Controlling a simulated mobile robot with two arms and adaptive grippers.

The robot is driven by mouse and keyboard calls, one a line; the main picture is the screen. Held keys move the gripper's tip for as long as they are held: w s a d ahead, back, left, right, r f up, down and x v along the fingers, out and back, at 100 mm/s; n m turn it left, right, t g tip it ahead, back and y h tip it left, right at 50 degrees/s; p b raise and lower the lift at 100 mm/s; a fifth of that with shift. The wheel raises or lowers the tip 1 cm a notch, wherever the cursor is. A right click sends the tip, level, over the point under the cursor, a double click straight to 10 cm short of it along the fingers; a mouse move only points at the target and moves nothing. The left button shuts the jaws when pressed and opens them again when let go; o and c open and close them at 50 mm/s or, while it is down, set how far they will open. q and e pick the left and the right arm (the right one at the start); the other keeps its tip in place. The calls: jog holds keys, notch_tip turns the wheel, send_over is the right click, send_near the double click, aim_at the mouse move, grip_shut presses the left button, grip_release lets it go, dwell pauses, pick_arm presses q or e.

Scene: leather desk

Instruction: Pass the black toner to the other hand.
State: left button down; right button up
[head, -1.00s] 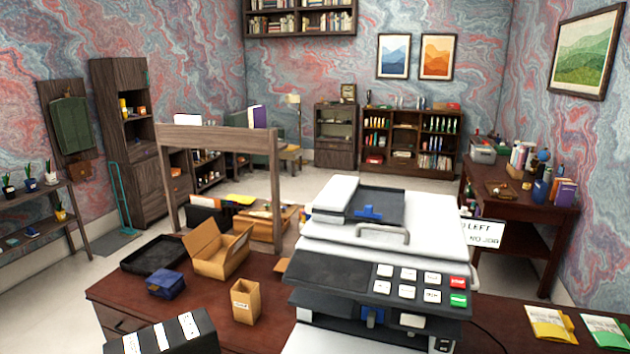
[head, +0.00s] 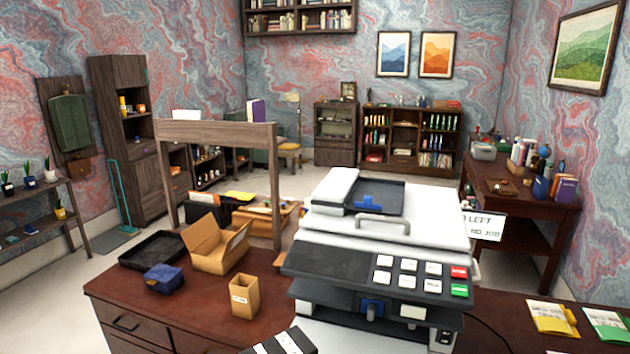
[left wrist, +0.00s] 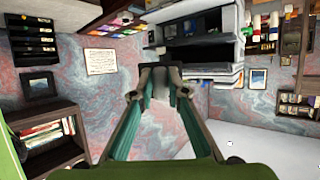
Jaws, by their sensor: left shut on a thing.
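The black toner (head: 301,340), a dark box shape with white bands, shows at the bottom edge of the head view, in front of the printer. Most of it is cut off there. My left gripper (left wrist: 160,84) shows in the left wrist view, its two teal-padded fingers closed toward each other on a dark and grey thing at the tips. Little of the held thing shows between the fingers. My left gripper is outside the head view. My right gripper is in neither view.
The large printer (head: 375,270) stands on the desk at centre right. An open cardboard box (head: 218,248), a small carton (head: 244,297), a blue box (head: 164,279) and a black tray (head: 150,250) stand on the left. Yellow and green packets (head: 552,318) lie at the right.

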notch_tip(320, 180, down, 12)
jog(key=b, duration=1)
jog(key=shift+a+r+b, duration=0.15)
jog(key=shift+b, duration=0.15)
